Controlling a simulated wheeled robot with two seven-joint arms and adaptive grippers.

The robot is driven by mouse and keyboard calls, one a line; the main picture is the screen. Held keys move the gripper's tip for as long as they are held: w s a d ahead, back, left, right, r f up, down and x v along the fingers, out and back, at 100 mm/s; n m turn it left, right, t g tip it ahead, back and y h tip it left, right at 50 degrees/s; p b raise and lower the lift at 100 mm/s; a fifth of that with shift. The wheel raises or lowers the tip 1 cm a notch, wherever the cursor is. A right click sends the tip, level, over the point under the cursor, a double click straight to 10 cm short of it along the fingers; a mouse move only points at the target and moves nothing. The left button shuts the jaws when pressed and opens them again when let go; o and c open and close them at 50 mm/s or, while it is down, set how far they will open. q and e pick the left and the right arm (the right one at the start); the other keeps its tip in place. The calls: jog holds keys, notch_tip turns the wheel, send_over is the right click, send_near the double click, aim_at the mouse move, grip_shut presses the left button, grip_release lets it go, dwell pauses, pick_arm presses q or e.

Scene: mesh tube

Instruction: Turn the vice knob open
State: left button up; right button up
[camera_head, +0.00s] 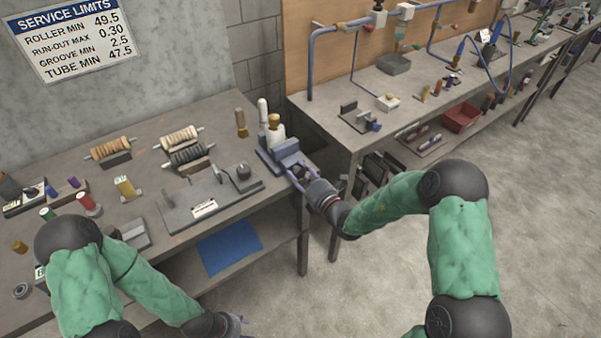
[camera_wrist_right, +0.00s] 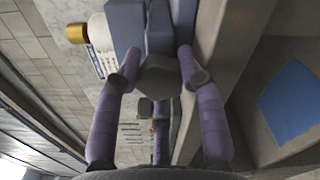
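The vice (camera_head: 283,152) is a blue-grey block at the right end of the left bench, and its body also shows at the top of the right wrist view (camera_wrist_right: 127,25). Its dark grey knob (camera_wrist_right: 160,76) lies between the fingertips of my right gripper (camera_wrist_right: 160,62). The purple fingers stand on both sides of the knob, close to it; I cannot tell whether they press on it. In the head view my right gripper (camera_head: 303,176) reaches the vice's front and mostly hides the knob. My left gripper (camera_head: 238,322) is at the bottom edge, away from the vice, its fingers barely visible.
A grey plate fixture with a dark round knob (camera_head: 243,171) stands left of the vice. Roller stands (camera_head: 183,154) and small parts sit on the bench. A blue sheet (camera_head: 229,246) lies on the lower shelf. A second bench (camera_head: 410,95) stands to the right.

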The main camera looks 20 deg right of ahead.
jog(key=shift+w+d+r+n, duration=0.1)
jog(key=shift+d+r+n, duration=0.05)
jog(key=shift+n, duration=0.15)
